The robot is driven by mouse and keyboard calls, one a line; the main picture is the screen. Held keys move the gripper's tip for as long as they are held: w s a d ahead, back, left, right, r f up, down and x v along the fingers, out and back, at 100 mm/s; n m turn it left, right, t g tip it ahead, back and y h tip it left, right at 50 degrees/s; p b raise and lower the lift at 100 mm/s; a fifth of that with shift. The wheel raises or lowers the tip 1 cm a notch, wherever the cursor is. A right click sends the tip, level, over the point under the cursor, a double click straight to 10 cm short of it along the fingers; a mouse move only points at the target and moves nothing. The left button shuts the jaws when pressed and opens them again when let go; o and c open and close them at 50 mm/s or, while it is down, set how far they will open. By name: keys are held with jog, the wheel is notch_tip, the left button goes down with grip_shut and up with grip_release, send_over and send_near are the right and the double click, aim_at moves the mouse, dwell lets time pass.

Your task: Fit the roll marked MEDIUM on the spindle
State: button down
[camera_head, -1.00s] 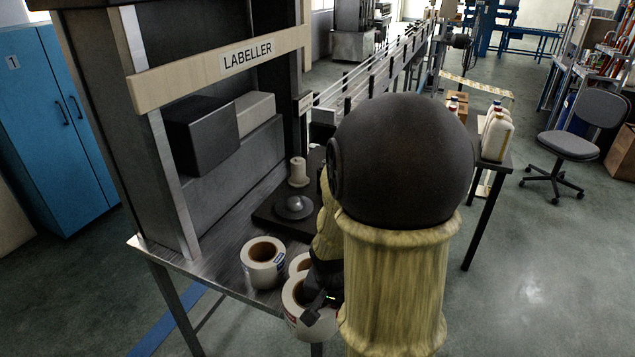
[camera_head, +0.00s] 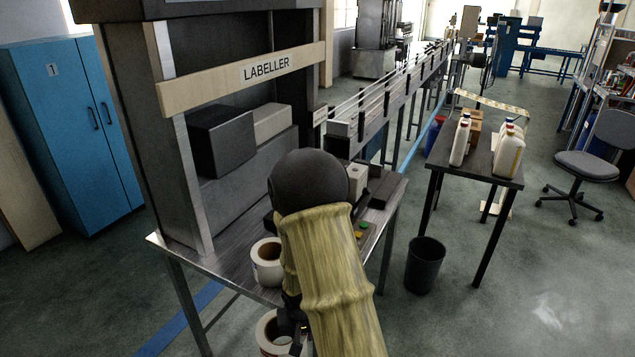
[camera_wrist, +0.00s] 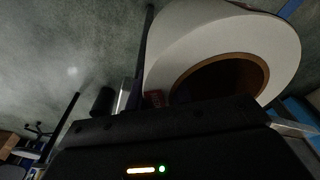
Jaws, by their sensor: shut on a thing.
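My gripper (camera_head: 293,328) is low in the head view, in front of the table's near edge. It is shut on a white roll (camera_head: 263,335) with a brown core. The roll fills the upper right of the wrist view (camera_wrist: 205,42), with its core opening facing the camera. A patch of reddish print shows on it, but I cannot read which size it is. Another white roll (camera_head: 263,274) stands on the table, left of my arm; its marking is not legible. The spindle is hidden behind my arm.
The labeller (camera_head: 266,67) rises over the steel table (camera_head: 215,265). A black bin (camera_head: 425,266) stands on the floor to the right. A dark side table (camera_head: 480,163) holds several bottles. Open floor lies at the right front.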

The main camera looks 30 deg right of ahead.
jog(key=w+a+f+n, duration=0.3)
jog(key=w+a+f, duration=0.2)
jog(key=f, duration=0.4)
jog(key=shift+n+y, duration=0.3)
jog(key=shift+n, duration=0.1)
jog(key=shift+a+f, duration=0.1)
jog(key=shift+f, duration=0.05)
